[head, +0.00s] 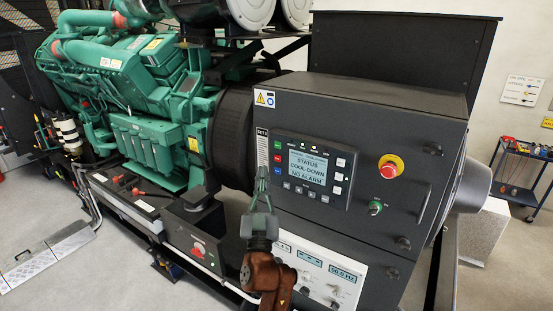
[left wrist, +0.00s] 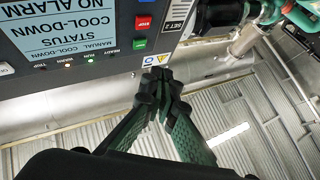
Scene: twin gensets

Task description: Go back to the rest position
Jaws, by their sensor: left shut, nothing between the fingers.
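My left gripper (head: 262,185) is up in front of the genset's dark control cabinet, at the left edge of the control panel. Its green fingers are shut with nothing between them. The control panel (head: 309,171) has a lit display (head: 307,168) reading "STATUS COOL-DOWN NO ALARM". My right gripper does not show in either view.
A red emergency stop button (head: 389,170) and a green knob (head: 375,207) sit right of the panel. A lower white panel (head: 335,277) has meters and knobs. The green engine (head: 150,85) stands at the left. A blue tool cart (head: 522,165) stands at the far right.

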